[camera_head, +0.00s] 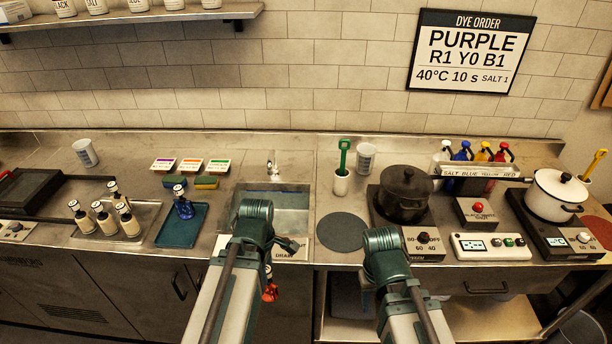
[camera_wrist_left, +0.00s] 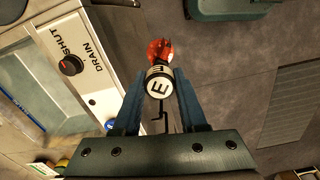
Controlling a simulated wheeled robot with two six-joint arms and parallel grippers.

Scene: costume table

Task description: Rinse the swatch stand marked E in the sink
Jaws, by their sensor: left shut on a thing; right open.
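In the left wrist view my left gripper (camera_wrist_left: 157,84) is shut on a swatch stand (camera_wrist_left: 158,82) with a white end marked E and a red swatch (camera_wrist_left: 158,49) beyond it. In the head view the red swatch (camera_head: 270,290) shows low in front of the counter edge, beside my left arm; most of the stand is hidden. The sink (camera_head: 300,205) holds bluish water and lies just behind my left wrist. Its basin (camera_wrist_left: 38,75) is at the left of the wrist view. My right gripper (camera_head: 367,283) is open in front of the counter, its jaws mostly hidden by the wrist.
The drain knob (camera_wrist_left: 70,65) sits on the sink's front, by the words SHUT and DRAIN. A grey disc (camera_head: 342,231) and black pot (camera_head: 405,195) are right.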

